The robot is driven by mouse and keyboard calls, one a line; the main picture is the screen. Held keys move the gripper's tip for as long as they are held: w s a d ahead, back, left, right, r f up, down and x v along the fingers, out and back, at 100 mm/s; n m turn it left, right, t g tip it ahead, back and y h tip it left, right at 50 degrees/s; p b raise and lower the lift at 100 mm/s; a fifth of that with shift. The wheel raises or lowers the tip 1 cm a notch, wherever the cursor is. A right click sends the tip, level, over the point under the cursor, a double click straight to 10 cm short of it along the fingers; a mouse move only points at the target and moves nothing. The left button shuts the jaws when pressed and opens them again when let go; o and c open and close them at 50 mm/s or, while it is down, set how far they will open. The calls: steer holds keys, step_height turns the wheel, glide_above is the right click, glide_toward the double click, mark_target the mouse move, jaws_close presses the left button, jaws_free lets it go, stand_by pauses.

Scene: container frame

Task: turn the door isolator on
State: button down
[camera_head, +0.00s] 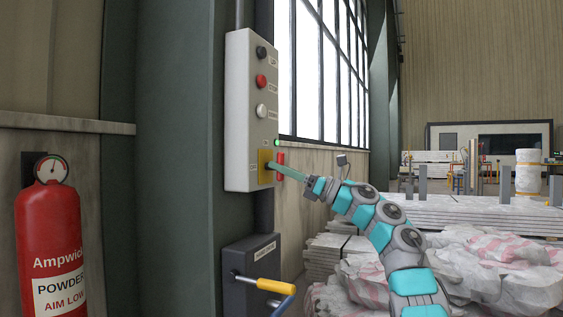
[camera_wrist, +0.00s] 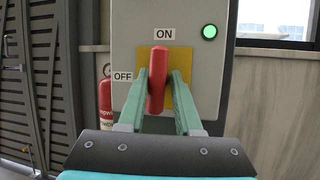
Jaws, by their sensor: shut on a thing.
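The door isolator is a red handle (camera_wrist: 158,80) on a yellow plate (camera_wrist: 180,58), low on a grey control box (camera_head: 238,110). In the wrist view the handle stands nearly upright, its top just under the ON label (camera_wrist: 164,34). The OFF label (camera_wrist: 122,76) is to the left. A green lamp (camera_wrist: 209,32) glows at the upper right. My gripper (camera_wrist: 160,92) is shut on the handle, one finger on each side. In the head view the gripper (camera_head: 273,168) reaches the yellow plate from the right, and part of the red handle (camera_head: 281,160) shows beside it.
Black, red and white buttons sit higher on the box. Below it is a dark box with a yellow-handled lever (camera_head: 268,285). A red fire extinguisher (camera_head: 52,245) hangs at left. Wrapped white stacks (camera_head: 450,265) lie at right.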

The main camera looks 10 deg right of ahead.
steer(key=shift+n+g+p, duration=0.35)
steer(key=shift+n+g, duration=0.05)
steer(key=shift+n, duration=0.2)
steer(key=c, duration=0.6)
jaws_free()
steer(key=shift+a, duration=0.1)
steer(key=b+v, duration=0.2)
steer(key=v, duration=0.6)
steer(key=shift+w, duration=0.1)
